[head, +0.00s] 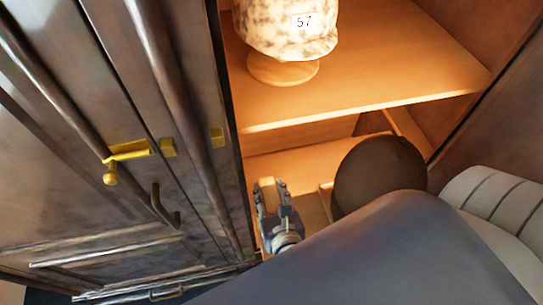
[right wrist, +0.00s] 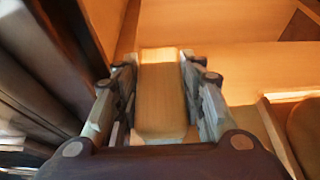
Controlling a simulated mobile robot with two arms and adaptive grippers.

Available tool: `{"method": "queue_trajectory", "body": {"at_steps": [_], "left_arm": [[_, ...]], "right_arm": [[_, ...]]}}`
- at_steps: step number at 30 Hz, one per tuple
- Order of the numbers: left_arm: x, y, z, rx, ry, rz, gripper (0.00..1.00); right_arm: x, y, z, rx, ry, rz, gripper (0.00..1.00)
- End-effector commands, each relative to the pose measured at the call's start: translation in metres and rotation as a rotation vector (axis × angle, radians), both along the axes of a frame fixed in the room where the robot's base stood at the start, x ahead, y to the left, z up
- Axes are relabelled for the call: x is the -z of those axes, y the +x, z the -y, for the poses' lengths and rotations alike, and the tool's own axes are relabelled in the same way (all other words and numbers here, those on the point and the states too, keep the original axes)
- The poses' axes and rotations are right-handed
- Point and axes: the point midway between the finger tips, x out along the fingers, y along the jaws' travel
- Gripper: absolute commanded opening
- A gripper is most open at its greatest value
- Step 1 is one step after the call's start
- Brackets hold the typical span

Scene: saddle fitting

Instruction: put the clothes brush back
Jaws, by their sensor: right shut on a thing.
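My right gripper (head: 270,188) is shut on the clothes brush (right wrist: 161,105), a tan wooden block. In the right wrist view, the gripper's two fingers (right wrist: 159,72) stand on either side of the brush, which points away from the camera. In the head view, the gripper is at the open cabinet's left side, below the front edge of the upper shelf (head: 390,98). The brush is hard to make out there against the wood. Its bristles do not show. My left gripper is not in view.
A speckled pale item marked 57 (head: 285,25) stands on a round wooden base on the upper shelf. A dark brown rounded thing (head: 378,175) is right of the gripper. The dark cabinet door (head: 180,110) with a brass latch (head: 128,151) is close on the left.

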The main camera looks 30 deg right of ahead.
Motion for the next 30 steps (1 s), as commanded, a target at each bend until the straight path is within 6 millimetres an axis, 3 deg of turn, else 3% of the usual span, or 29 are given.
{"method": "queue_trajectory", "body": {"at_steps": [9, 15, 21, 30], "left_arm": [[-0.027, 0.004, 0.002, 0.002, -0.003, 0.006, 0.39], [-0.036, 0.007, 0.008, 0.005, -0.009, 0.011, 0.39], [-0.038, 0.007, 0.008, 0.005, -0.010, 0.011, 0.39], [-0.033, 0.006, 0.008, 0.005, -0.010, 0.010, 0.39]], "right_arm": [[0.001, 0.076, 0.043, 0.003, -0.004, 0.006, 0.07], [0.007, 0.115, 0.065, 0.002, -0.001, 0.005, 0.07], [0.013, 0.128, 0.073, 0.003, 0.000, 0.003, 0.07], [0.047, 0.128, 0.073, 0.003, 0.000, 0.001, 0.07]]}}
